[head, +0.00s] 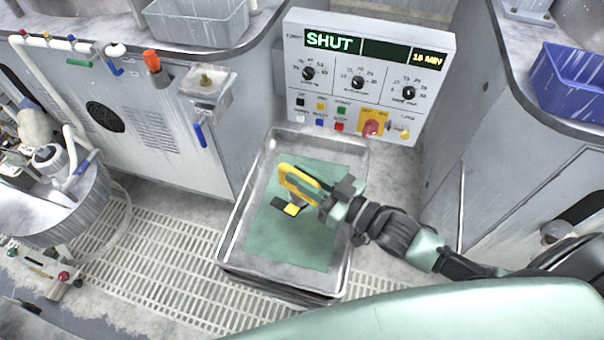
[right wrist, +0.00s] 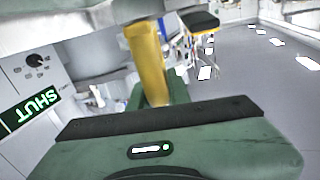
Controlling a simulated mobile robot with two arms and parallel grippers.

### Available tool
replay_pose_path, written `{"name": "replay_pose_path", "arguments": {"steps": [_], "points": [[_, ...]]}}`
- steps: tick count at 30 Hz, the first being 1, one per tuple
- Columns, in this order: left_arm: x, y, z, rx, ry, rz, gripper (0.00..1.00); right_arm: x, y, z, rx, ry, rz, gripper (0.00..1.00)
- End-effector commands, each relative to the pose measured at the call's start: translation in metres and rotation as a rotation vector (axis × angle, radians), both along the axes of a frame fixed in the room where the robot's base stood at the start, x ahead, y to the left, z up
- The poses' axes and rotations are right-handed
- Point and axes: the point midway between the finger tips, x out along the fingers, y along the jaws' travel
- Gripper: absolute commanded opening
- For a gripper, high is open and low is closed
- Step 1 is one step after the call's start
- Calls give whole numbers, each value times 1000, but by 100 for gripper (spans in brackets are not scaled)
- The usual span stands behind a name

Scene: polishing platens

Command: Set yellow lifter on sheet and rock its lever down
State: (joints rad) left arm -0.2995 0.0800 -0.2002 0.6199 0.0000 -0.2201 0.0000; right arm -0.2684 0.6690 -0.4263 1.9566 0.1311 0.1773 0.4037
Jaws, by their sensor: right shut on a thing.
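The yellow lifter (head: 290,184) is held by my right gripper (head: 323,203) over the green sheet (head: 300,245). The lifter has a yellow frame and a dark pad with a yellow patch. The sheet lies flat in a shallow metal tray (head: 232,236). I cannot tell whether the lifter touches the sheet. In the right wrist view, a yellow bar of the lifter (right wrist: 147,62) stands between the fingers. The lifter's lever cannot be told apart clearly. My left gripper is not in view.
A control panel (head: 435,75) reading SHUT stands behind the tray. A blue bin (head: 575,85) sits on the right counter, and a grey bin (head: 200,25) on the left one. A round drum (head: 65,200) stands at left. Grated floor (head: 175,265) is open left of the tray.

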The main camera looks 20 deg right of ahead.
Motion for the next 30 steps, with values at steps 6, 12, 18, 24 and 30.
{"name": "replay_pose_path", "arguments": {"steps": [6,12,18,24,30], "points": [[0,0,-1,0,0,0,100,1,1,0,4,-7,1,0],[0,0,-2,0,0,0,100,-1,0,-5,-1,4,0,40],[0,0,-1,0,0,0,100,-1,0,-5,0,7,0,40],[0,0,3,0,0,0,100,-6,-4,6,0,7,-1,40],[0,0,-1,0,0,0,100,-39,-27,5,-2,9,0,40]]}}
